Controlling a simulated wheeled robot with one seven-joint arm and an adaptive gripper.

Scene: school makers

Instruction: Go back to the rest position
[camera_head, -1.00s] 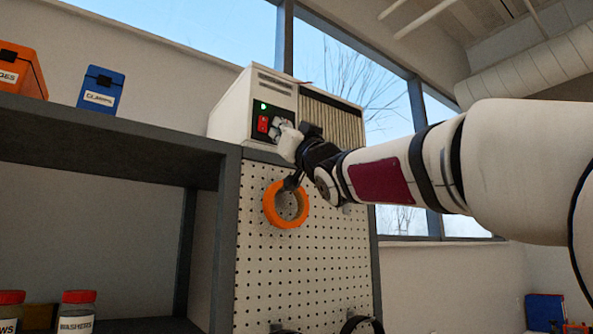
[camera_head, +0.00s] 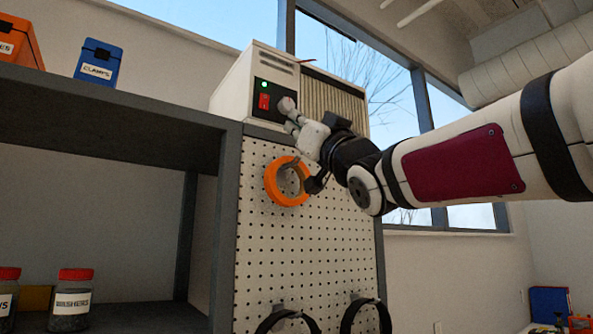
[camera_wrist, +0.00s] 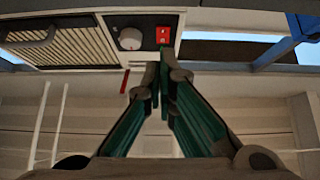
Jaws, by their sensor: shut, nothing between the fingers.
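My gripper (camera_head: 290,115) is in front of the white machine (camera_head: 232,105) in the head view, near its control panel. The panel has a green light and a red switch (camera_head: 264,101). In the wrist view my gripper (camera_wrist: 159,85) has its two green-sided fingers together at the tips, with nothing between them. The wrist view shows the machine upside down, with the red switch (camera_wrist: 163,36) and a round knob (camera_wrist: 130,39) beyond the fingertips. The head view leaves unclear whether the fingers touch the panel.
An orange ring (camera_head: 271,184) hangs on the pegboard (camera_head: 300,240) below my gripper. Dark bands (camera_head: 365,315) hang lower on it. A grey shelf (camera_head: 110,125) at left bears a blue box (camera_head: 99,63) and an orange box (camera_head: 22,45). Jars (camera_head: 73,298) stand inside.

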